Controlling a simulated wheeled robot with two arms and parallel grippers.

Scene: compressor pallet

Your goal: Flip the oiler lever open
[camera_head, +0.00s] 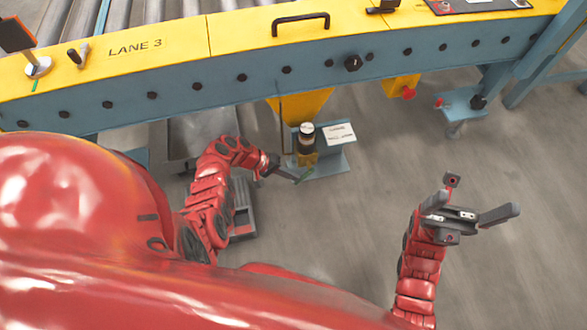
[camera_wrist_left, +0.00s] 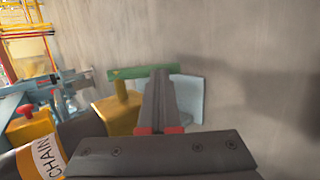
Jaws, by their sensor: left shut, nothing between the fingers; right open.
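The oiler (camera_head: 307,138) is a dark cylinder with a silver cap and a yellow block, on a blue-grey bracket below the conveyor. Its green lever (camera_head: 306,174) shows low on it. In the left wrist view the lever (camera_wrist_left: 130,72) is a green bar lying across the top of a yellow post (camera_wrist_left: 122,112). My left gripper (camera_head: 297,178) is shut and empty. Its fingertips (camera_wrist_left: 162,72) overlap the lever's right half in the wrist view; I cannot tell whether they touch. My right gripper (camera_head: 484,196) is open and empty, over bare floor at the right.
The blue conveyor frame (camera_head: 220,88) with yellow top panels runs across the back. A cylinder labelled CHAIN (camera_wrist_left: 45,155) stands at the lower left of the wrist view. A blue-grey plate (camera_wrist_left: 188,98) lies behind my fingers.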

